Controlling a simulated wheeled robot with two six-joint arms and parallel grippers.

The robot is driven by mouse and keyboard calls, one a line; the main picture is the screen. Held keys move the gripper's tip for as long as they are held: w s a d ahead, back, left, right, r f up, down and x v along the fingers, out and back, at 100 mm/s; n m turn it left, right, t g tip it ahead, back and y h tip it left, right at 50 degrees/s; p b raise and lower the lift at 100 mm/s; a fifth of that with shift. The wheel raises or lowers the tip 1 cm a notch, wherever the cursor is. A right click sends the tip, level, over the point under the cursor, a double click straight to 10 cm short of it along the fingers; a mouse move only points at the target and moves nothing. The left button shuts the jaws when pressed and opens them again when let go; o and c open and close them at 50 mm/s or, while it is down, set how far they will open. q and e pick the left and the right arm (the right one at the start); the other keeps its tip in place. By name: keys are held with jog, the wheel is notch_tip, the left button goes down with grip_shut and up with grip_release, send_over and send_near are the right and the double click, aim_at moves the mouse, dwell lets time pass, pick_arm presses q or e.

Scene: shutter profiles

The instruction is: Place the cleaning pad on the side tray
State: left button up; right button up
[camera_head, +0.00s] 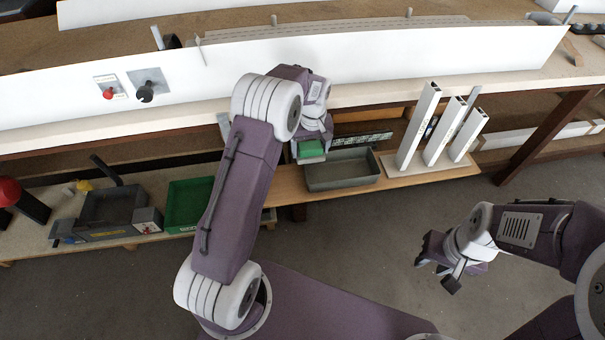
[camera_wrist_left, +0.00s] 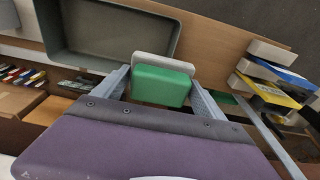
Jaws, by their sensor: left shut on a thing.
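The cleaning pad (camera_head: 311,149) is a green block with a pale grey layer. My left gripper (camera_head: 312,156) is shut on it, and the pad also shows between the two fingers in the left wrist view (camera_wrist_left: 160,86). The side tray (camera_head: 343,185) is a shallow grey tray on the wooden lower shelf, just right of the pad in the head view. In the left wrist view the tray (camera_wrist_left: 110,62) looks empty, and the pad is beside its edge. My right gripper (camera_head: 438,273) hangs over the floor at the right, its fingers apart and empty.
White upright profiles (camera_head: 418,128) stand on a board right of the tray. A green bin (camera_head: 188,205) and a dark grey bin (camera_head: 112,208) sit at the left. The workbench edge (camera_head: 370,96) runs above the shelf. The floor in front is clear.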

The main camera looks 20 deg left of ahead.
pick_arm(q)
jog(key=b, duration=0.2)
send_over(280, 183)
notch_tip(280, 183, down, 6)
jog(key=shift+s+f, duration=0.15)
jog(key=shift+f, duration=0.05)
jog(key=shift+d+f+b, duration=0.1)
jog(key=shift+f+b, duration=0.7)
jog(key=shift+f, duration=1.2)
jog(key=shift+f, duration=0.15)
jog(key=o, duration=1.3)
